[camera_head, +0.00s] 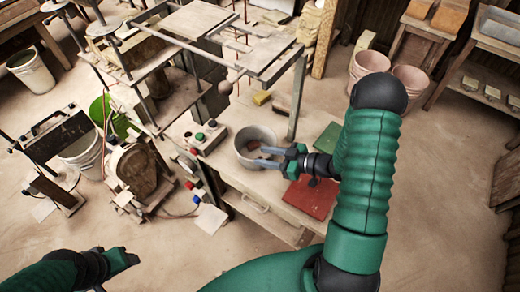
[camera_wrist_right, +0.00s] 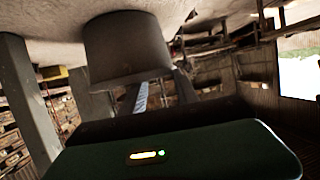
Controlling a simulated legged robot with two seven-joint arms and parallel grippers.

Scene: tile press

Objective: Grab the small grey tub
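The small grey tub (camera_head: 240,150) stands upright on the press table, next to the control box. It also shows upside down in the right wrist view (camera_wrist_right: 125,50). My right gripper (camera_head: 261,156) reaches the tub's right side, its two fingers apart with a gap between them. The fingers overlap the tub's rim in the head view; I cannot tell whether they touch its wall. My left gripper (camera_head: 128,259) is at the lower left, away from the tub, and its fingers are too dark and small to read.
A red board (camera_head: 309,198) and a green board (camera_head: 328,138) lie on the table right of the tub. A control box (camera_head: 207,137) with buttons stands to its left. A metal press post (camera_head: 297,97) rises just behind. A yellow block (camera_head: 262,97) lies farther back.

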